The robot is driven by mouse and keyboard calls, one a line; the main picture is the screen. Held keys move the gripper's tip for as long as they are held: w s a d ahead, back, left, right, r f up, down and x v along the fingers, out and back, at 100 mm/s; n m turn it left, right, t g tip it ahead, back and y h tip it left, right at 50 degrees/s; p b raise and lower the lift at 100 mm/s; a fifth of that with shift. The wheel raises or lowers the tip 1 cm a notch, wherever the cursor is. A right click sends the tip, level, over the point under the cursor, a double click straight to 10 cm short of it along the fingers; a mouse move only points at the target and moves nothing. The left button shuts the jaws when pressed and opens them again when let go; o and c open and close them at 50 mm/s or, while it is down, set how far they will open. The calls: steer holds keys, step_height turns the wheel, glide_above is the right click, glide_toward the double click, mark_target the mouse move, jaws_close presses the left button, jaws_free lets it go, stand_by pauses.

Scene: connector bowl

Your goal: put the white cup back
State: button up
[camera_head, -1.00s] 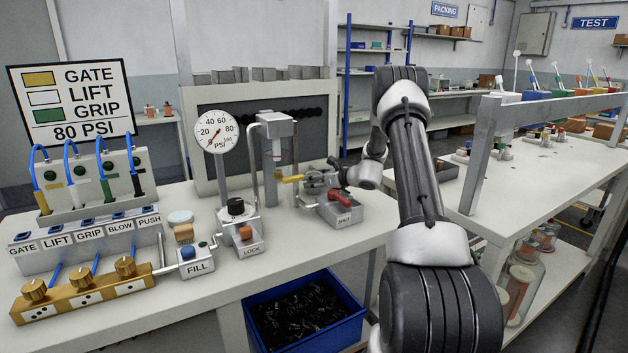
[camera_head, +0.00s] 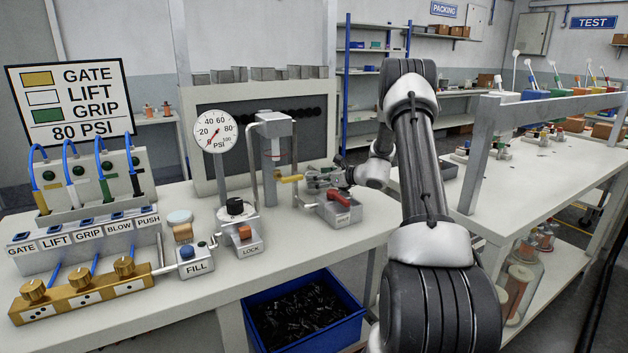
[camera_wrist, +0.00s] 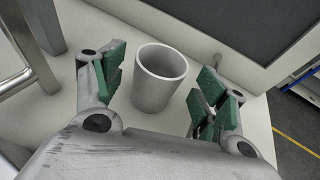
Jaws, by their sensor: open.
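A plain white-grey cup (camera_wrist: 160,78) stands upright on the pale bench in the wrist view, its open mouth showing. My gripper (camera_wrist: 162,85) is open, with one green-padded finger on each side of the cup. I see gaps between the pads and the cup, and nothing is held. In the head view my gripper (camera_head: 315,178) is near the back of the bench, right of the metal stand. I cannot make out the cup clearly in that view.
A metal stand (camera_head: 275,128) with a yellow lever is left of my gripper. A small box with a red handle (camera_head: 340,197) is close in front. The gauge (camera_head: 216,131) and lock unit (camera_head: 238,232) stand farther left. A blue bin (camera_head: 305,312) is below the bench.

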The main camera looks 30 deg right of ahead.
steer(key=v, duration=0.8)
steer(key=shift+s+r, duration=0.1)
steer(key=shift+s, duration=0.05)
steer(key=shift+s+r, duration=0.2)
steer(key=shift+s, duration=0.1)
steer(key=s+a+r+n+g+y, duration=0.1)
steer(key=s+a+r+n+g, duration=0.1)
steer(key=s+a+r+n, duration=0.35)
steer(key=s+a+r+n+g+y, duration=0.1)
steer(key=s+a+r+n+g, duration=0.15)
steer(key=a, duration=0.55)
steer(key=s+a+r+n+g+h, duration=0.1)
steer(key=s+a+r+n+g, duration=0.15)
steer(key=s+a+n, duration=0.35)
steer(key=s+a+r+n+g, duration=0.2)
steer(key=s+r+n, duration=0.15)
steer(key=s, duration=0.45)
steer(key=s+d+r+n+h, duration=0.1)
steer(key=s+n+h, duration=0.2)
steer(key=s+n, duration=0.4)
steer(key=s+d+r+n+h, duration=0.1)
steer(key=s+n+h, duration=0.3)
steer(key=s, duration=0.9)
steer(key=d+n, duration=0.1)
steer(key=n, duration=0.1)
steer(key=shift+d+r+n, duration=0.25)
steer(key=shift+d+n, duration=0.05)
steer(key=shift+n, duration=0.05)
steer(key=shift+s, duration=0.1)
